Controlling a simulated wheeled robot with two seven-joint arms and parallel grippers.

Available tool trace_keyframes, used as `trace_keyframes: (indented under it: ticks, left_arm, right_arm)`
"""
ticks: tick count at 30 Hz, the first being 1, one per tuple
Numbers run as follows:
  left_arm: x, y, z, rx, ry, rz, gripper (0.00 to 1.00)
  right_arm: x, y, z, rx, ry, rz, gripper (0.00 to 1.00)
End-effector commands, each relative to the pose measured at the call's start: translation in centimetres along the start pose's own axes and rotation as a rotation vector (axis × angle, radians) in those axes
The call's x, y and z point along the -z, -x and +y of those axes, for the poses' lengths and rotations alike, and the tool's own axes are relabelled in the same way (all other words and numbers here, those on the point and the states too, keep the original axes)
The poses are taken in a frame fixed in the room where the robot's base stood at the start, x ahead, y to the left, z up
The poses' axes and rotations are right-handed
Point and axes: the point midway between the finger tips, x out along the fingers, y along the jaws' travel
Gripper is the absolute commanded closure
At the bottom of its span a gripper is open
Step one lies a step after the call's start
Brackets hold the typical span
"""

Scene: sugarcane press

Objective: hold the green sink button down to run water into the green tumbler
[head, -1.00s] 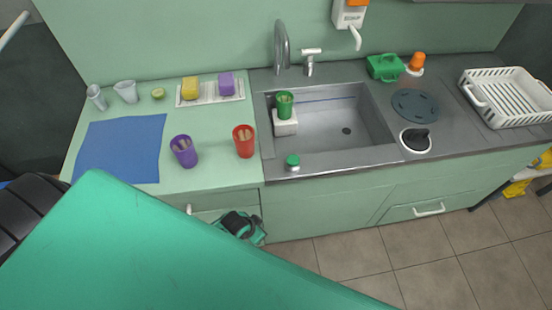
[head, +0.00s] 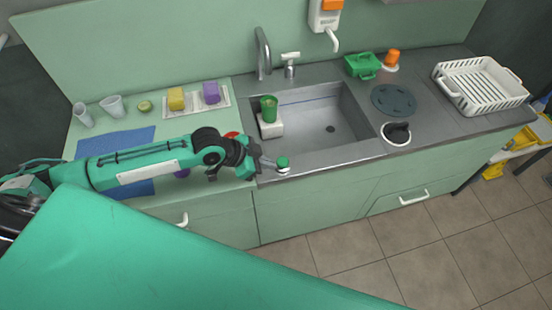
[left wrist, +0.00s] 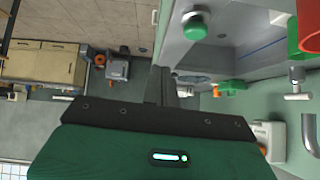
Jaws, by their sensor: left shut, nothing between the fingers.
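The green sink button (head: 283,162) sits on a pale base on the sink's front edge; it also shows in the left wrist view (left wrist: 196,25). The green tumbler (head: 268,108) stands upright on a white block (head: 271,127) at the left of the sink basin (head: 318,135). The grey faucet (head: 263,50) rises behind it, and I see no water stream. My left gripper (head: 268,163) is shut and empty just left of the button. Its fingers (left wrist: 165,85) look close to the button; I cannot tell contact. My right gripper is not in view.
My left arm crosses the left counter, mostly hiding a purple tumbler (head: 182,173) and a red tumbler (head: 232,134). A blue mat (head: 120,140), sponges on a tray (head: 222,101) and cups lie behind it. A white rack (head: 480,80) stands at right.

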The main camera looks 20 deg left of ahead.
Motion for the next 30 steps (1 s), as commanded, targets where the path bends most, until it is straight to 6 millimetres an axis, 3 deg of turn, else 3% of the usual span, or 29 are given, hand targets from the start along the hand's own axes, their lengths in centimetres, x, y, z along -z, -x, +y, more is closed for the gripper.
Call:
trace_keyframes:
  ticks: [6, 12, 25, 30]
  left_arm:
    - [0.1, 3.5, -3.1, 0.004, -0.003, 0.003, 1.0]
    - [0.0, 5.0, -4.3, 0.009, 0.008, 0.007, 1.0]
    - [0.0, 5.0, -4.4, 0.009, 0.011, 0.009, 1.0]
    - [0.2, 3.8, -4.4, 0.008, 0.012, 0.01, 1.0]
  right_arm:
    - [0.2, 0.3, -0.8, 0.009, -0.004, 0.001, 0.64]
    - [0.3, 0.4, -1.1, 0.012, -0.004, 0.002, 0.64]
    - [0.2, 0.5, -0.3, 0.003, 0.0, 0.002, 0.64]
    - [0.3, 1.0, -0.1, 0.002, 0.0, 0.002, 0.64]
